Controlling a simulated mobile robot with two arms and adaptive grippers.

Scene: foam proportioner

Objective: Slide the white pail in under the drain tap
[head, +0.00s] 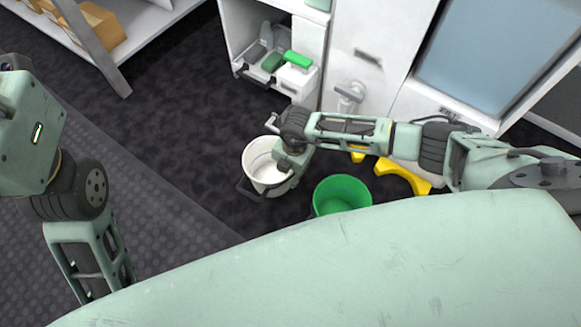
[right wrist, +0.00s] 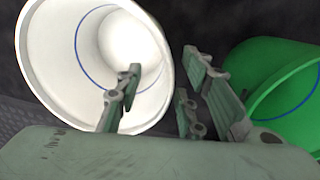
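The white pail (head: 262,170) stands upright on the dark floor in the head view, left of the green pail. It shows large in the right wrist view (right wrist: 60,60), with a blue line inside. My right gripper (right wrist: 160,85) is open at the pail's right side. One finger overlaps the pail's inside and the other is outside its rim, in the gap to the green pail. I cannot tell whether either finger touches the wall. The drain tap (head: 350,96) is a pale fitting low on the white cabinet, up and right of the pail. My left gripper is not visible.
A green pail (head: 341,192) stands close to the right of the white one, and also shows in the right wrist view (right wrist: 270,85). A yellow piece (head: 405,176) lies behind my right arm. An open compartment (head: 272,65) holds green-lidded items. Floor left of the pail is clear.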

